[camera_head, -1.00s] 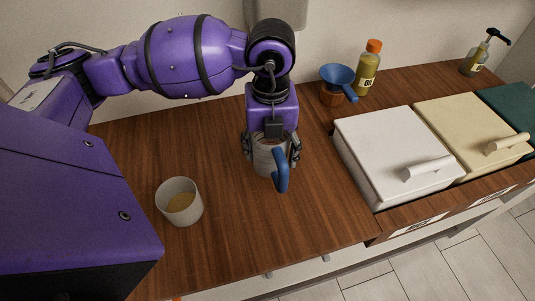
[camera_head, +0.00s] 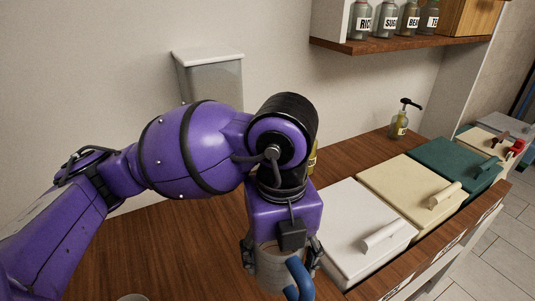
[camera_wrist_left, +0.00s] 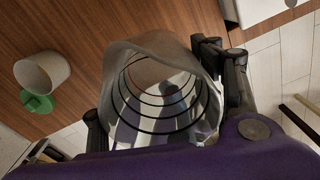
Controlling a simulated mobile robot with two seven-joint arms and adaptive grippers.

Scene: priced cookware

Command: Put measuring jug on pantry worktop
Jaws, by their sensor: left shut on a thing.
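The measuring jug (camera_head: 270,268) is a greyish see-through cylinder with a blue handle (camera_head: 299,279). It is at the lower middle of the head view, cut by the bottom edge. My left gripper (camera_head: 282,262) is shut on it, with a finger on each side. In the left wrist view the jug (camera_wrist_left: 150,55) fills the middle, its open mouth and dark rings showing, between the fingers of my left gripper (camera_wrist_left: 165,95). The brown wooden worktop (camera_head: 170,245) lies below and behind. The jug's base is hidden, so its height over the wood cannot be told. My right gripper is not in view.
White (camera_head: 350,225), cream (camera_head: 410,190) and green (camera_head: 455,165) lidded bins line the worktop's right side. A pump bottle (camera_head: 399,122) stands behind them. A shelf of labelled jars (camera_head: 400,42) hangs above. The wrist view shows a pale cup (camera_wrist_left: 42,72) beside a green object (camera_wrist_left: 38,102).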

